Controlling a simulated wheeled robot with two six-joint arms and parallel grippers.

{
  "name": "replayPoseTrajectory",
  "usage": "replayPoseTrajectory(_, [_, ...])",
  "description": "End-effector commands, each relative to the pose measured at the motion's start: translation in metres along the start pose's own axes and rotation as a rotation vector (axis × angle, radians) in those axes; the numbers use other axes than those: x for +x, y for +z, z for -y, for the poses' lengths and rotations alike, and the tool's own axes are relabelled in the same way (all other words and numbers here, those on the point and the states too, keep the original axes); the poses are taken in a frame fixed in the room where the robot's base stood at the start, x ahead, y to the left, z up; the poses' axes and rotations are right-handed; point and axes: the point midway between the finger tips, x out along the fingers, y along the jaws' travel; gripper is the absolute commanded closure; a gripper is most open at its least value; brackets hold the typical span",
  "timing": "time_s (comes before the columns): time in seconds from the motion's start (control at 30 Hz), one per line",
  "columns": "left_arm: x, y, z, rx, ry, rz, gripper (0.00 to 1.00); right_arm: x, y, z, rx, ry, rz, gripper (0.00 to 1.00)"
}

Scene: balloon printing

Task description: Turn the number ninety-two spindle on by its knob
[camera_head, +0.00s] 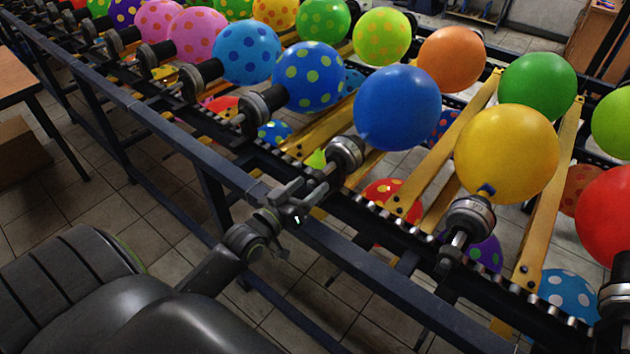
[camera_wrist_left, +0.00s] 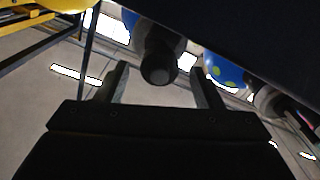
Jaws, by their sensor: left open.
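A spindle (camera_head: 345,152) with a metal collar carries a plain blue balloon (camera_head: 398,108) in the head view. No number is readable on any spindle, so I cannot tell which is ninety-two. My left gripper (camera_head: 310,187) is just in front of this spindle's near end. In the left wrist view a round dark knob (camera_wrist_left: 158,68) on the spindle's end lies between the two spread fingers of the left gripper (camera_wrist_left: 159,74). The fingers stand apart on either side of it; I cannot tell whether either touches it. My right gripper is not in view.
A dark rail (camera_head: 370,260) runs along the front of the conveyor, close to my left gripper. Neighbouring spindles carry a yellow balloon (camera_head: 507,154) on the right and a dotted blue balloon (camera_head: 308,77) on the left. The tiled floor (camera_head: 155,215) at left is partly clear.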

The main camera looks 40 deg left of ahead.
Motion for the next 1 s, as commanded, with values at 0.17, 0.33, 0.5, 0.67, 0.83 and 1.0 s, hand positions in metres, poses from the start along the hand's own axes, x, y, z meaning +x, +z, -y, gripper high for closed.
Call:
replayPoseTrajectory(0.17, [0.022,0.000,0.000,-0.001,0.000,-0.001,0.39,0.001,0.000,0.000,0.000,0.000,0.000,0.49])
replayPoseTrajectory(0.33, [0.031,0.000,0.000,-0.001,0.000,0.000,0.39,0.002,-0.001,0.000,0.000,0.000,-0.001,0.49])
replayPoseTrajectory(0.5, [0.032,0.000,0.000,-0.001,0.000,0.001,0.39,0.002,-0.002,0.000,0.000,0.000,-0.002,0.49])
replayPoseTrajectory(0.67, [0.031,0.000,0.000,-0.001,0.000,0.000,0.45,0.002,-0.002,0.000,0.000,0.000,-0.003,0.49])
replayPoseTrajectory(0.83, [0.031,0.000,0.000,-0.001,0.000,0.000,0.68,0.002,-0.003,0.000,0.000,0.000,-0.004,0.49])
replayPoseTrajectory(1.0, [0.031,0.000,0.000,0.000,0.000,0.000,0.84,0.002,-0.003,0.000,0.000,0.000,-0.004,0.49])
